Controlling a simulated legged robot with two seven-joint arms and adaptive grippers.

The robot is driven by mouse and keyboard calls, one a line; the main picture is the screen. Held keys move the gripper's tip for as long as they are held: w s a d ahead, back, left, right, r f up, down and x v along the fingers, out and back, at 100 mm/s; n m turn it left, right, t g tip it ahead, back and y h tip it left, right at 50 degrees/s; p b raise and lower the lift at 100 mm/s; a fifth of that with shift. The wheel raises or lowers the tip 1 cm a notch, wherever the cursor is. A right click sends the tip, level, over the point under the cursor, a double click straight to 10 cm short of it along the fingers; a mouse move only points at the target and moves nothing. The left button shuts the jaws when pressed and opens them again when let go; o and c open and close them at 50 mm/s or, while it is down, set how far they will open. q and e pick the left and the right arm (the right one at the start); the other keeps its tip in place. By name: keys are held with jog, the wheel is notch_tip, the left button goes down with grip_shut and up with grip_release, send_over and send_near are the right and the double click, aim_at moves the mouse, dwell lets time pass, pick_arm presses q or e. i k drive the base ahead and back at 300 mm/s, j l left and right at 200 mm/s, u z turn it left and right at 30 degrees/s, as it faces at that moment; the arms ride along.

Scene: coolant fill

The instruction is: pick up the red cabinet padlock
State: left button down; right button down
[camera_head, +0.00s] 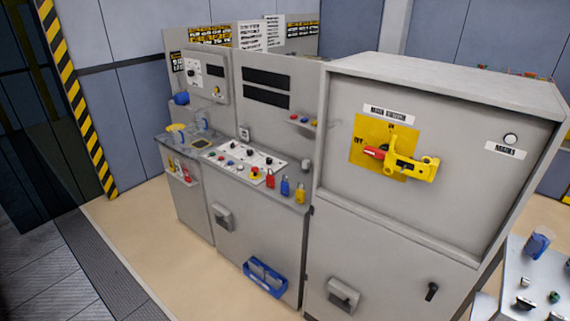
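A red padlock (270,179) stands on the front ledge of the grey control console. A blue padlock (285,187) and a yellow padlock (299,194) stand in a row to its right. A second small red item (186,174) sits in a holder on the left cabinet's front; I cannot tell what it is. The large cabinet on the right has a yellow switch plate (372,135) with a red handle and a yellow bracket. Neither of my grippers is in view.
The console's button panel (240,160) lies left of the padlocks. A blue bin (264,278) hangs low on the console front. A grey surface with knobs and a blue item (538,241) is at the lower right. Floor (150,235) before the cabinets is clear.

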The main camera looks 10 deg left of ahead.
aim_at(270, 179)
jog(key=i+j, duration=0.25)
jog(key=i, duration=0.15)
jog(key=i+j, duration=0.3)
jog(key=i+l+z, duration=0.05)
jog(key=i, duration=0.1)
